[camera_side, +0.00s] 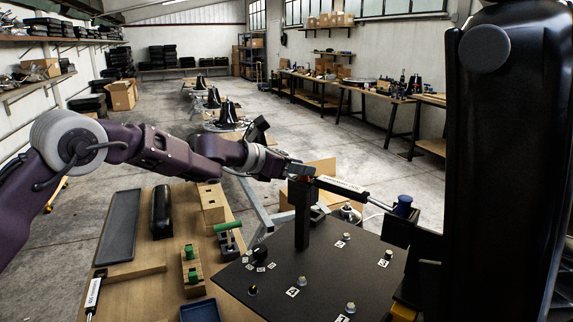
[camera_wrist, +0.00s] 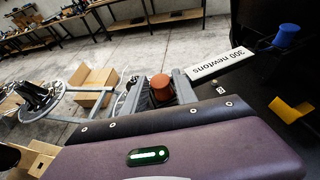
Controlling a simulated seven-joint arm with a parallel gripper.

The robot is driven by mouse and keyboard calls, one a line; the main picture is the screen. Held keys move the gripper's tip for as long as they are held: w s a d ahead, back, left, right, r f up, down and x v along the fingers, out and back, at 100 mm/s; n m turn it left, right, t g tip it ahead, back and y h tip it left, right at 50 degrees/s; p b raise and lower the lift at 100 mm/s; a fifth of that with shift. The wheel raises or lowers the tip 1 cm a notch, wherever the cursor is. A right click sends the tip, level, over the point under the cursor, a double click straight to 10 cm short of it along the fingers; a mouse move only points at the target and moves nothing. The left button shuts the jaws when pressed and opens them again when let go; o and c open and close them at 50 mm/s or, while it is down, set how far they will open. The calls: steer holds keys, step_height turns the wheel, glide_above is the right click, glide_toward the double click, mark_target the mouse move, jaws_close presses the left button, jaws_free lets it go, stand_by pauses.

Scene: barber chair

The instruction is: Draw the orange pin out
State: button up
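The orange pin (camera_wrist: 160,86) shows its round red-orange head in the wrist view, between the two grey fingers of my gripper (camera_wrist: 161,94). In the side view a small red-orange patch of it shows at the top of a black post (camera_side: 302,225), at the near end of a strut (camera_side: 342,187). My gripper (camera_side: 299,171) reaches in from the left at the post top. The fingers stand close on both sides of the head; I cannot tell whether they touch it. The pin's shank is hidden.
The strut, labelled "300 newtons" in the wrist view (camera_wrist: 218,65), ends at a blue knob (camera_side: 403,206) beside the black chair (camera_side: 505,170). The black plate (camera_side: 320,275) carries several numbered studs. A wooden bench (camera_side: 140,290) holds green-handled pieces (camera_side: 191,265) and trays.

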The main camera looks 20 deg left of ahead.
steer(key=shift+x, duration=0.85)
steer(key=shift+c, duration=0.4)
jaws_close()
steer(key=c, duration=0.5)
jaws_free()
jaws_close()
steer(key=shift+r, duration=0.15)
steer(key=shift+r, duration=3.45)
